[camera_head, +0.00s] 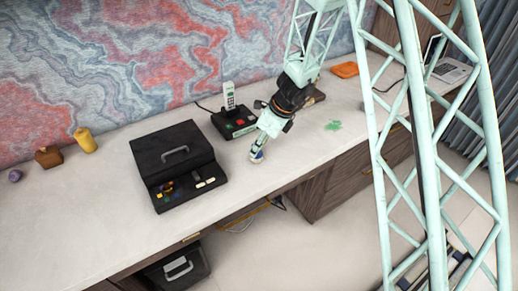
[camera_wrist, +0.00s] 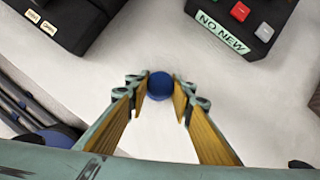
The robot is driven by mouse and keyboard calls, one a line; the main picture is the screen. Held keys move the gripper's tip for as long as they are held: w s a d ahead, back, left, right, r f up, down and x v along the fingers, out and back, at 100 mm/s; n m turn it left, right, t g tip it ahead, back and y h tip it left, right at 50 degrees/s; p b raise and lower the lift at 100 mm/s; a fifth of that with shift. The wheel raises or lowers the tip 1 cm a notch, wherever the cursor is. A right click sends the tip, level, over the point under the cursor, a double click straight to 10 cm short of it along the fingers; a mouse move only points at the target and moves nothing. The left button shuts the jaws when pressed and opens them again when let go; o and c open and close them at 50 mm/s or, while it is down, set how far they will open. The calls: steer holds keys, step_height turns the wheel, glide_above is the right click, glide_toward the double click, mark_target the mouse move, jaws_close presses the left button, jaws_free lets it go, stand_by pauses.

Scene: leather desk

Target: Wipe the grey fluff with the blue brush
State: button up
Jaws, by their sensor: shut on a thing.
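The blue brush (camera_wrist: 159,86) shows in the wrist view as a round blue top between my two fingertips. My gripper (camera_head: 259,150) is shut on it, low over the pale desk (camera_head: 100,215) near its front edge. In the head view the brush (camera_head: 257,157) is a small blue spot at the fingertips. Its lower part is hidden, and I cannot tell whether it touches the desk. A green patch (camera_head: 333,126) lies on the desk to the right of my gripper. I cannot make out any grey fluff.
A black case (camera_head: 180,160) stands left of my gripper. A phone base (camera_head: 234,122) with a pale handset stands behind it. An orange item (camera_head: 345,70) and a laptop (camera_head: 450,72) are at the back right. Bare desk surrounds the green patch.

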steer(key=shift+w+a+r+p, duration=0.3)
steer(key=shift+w+p, duration=0.1)
steer(key=shift+p, duration=0.2)
step_height(320, 180, up, 2)
steer(key=shift+s+r+p, duration=0.1)
steer(key=shift+r+p, duration=0.1)
steer(key=shift+p, duration=0.45)
steer(key=shift+r+p, duration=0.55)
steer(key=shift+p, duration=0.05)
steer(key=shift+r+p, duration=1.7)
steer(key=shift+r, duration=0.25)
steer(key=shift+d+f, duration=0.1)
steer(key=n, duration=0.1)
steer(key=d+f+n+g, duration=0.1)
steer(key=n, duration=0.1)
steer(key=shift+s+d, duration=0.1)
steer(key=shift+s, duration=0.05)
steer(key=s+d+f+n+g+h, duration=0.2)
steer(key=s+d+n, duration=0.1)
steer(key=d+n, duration=0.7)
steer(key=s+d+f+n+g+h+b, duration=0.1)
steer(key=s+d+f+n+g+h, duration=0.1)
steer(key=d+n, duration=0.8)
steer(key=s+d+g, duration=0.1)
steer(key=d, duration=0.3)
